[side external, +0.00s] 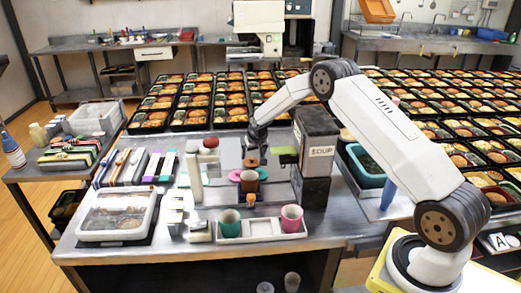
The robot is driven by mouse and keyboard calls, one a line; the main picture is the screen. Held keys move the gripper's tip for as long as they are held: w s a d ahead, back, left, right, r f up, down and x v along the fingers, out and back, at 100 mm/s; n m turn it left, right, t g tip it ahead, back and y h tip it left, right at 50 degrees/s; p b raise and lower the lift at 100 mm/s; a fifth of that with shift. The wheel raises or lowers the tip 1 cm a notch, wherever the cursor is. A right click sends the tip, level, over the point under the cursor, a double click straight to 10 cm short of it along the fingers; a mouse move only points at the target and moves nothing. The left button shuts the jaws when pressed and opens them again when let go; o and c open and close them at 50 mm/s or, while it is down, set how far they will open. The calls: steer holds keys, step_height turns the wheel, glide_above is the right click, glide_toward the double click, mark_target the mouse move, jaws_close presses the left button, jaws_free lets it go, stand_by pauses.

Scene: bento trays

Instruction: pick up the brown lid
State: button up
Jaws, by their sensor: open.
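My gripper (254,150) points down over the middle of the metal table, left of the black SOUP dispenser. It is open. A small dark brown round piece (251,162), which may be the brown lid, shows just below the fingers. I cannot tell whether they touch it or are around it. Another reddish-brown round top (210,142) sits on a stack further left.
The SOUP dispenser (317,150) stands close on the right. A white tray (262,232) in front holds a green cup (230,224) and a pink cup (292,217). A covered bento tray (118,213) lies at left. Rows of filled bento trays (196,118) stand behind.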

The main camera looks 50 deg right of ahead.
mark_target(252, 159)
steer(key=shift+x, duration=2.45)
steer(key=shift+d, duration=0.15)
steer(key=c, duration=0.9)
